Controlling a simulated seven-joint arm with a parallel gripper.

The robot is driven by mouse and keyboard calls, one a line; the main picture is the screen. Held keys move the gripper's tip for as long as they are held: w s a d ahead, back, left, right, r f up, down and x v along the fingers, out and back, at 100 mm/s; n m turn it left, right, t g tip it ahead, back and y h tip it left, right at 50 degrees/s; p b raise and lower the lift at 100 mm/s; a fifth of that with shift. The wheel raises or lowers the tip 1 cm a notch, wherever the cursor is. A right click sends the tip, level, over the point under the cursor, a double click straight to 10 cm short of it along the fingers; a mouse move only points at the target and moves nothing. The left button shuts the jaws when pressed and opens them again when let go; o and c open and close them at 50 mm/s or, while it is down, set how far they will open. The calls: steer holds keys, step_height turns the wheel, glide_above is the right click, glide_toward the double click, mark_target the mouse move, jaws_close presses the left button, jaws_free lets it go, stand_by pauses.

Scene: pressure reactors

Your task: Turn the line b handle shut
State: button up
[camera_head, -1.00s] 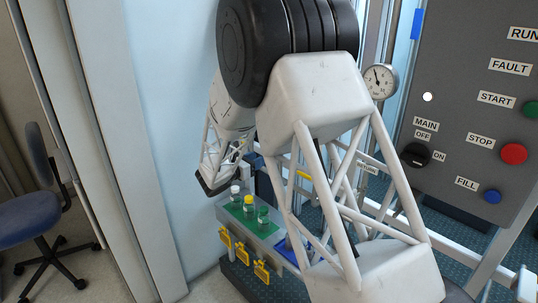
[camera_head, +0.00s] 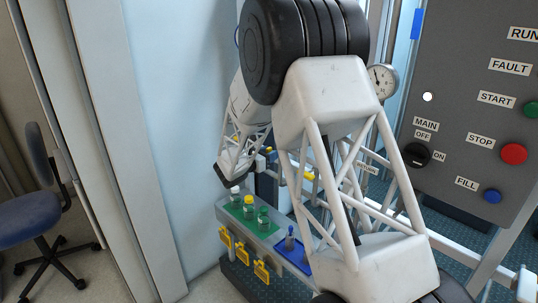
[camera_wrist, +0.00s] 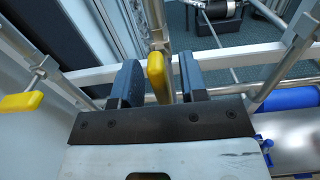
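In the wrist view, a yellow handle (camera_wrist: 158,76) on a metal pipe stands between the two dark fingers of my gripper (camera_wrist: 160,80). My gripper is open, with a narrow gap on each side of the handle. A second yellow handle (camera_wrist: 20,103) sits on a pipe at the left edge, outside the fingers. No line label is readable in the wrist view, so I cannot tell which handle is line b.
A pale rail (camera_wrist: 235,55) crosses behind the fingers. A blue cylinder (camera_wrist: 292,98) lies at right. In the head view, a control panel (camera_head: 455,110) stands right, a gauge (camera_head: 382,78) beside it, and a grey bench (camera_head: 262,236) with green and blue pads is below my arm.

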jaws_close()
steer(key=shift+m, duration=0.5)
steer(key=m, duration=0.4)
steer(key=shift+s+d+m, duration=0.1)
steer(key=shift+m, duration=0.2)
steer(key=m, duration=0.3)
steer(key=shift+s+f, duration=0.1)
steer(key=m, duration=0.9)
steer(key=shift+d+f, duration=0.1)
steer(key=shift+f, duration=0.15)
steer(key=shift+m, duration=0.3)
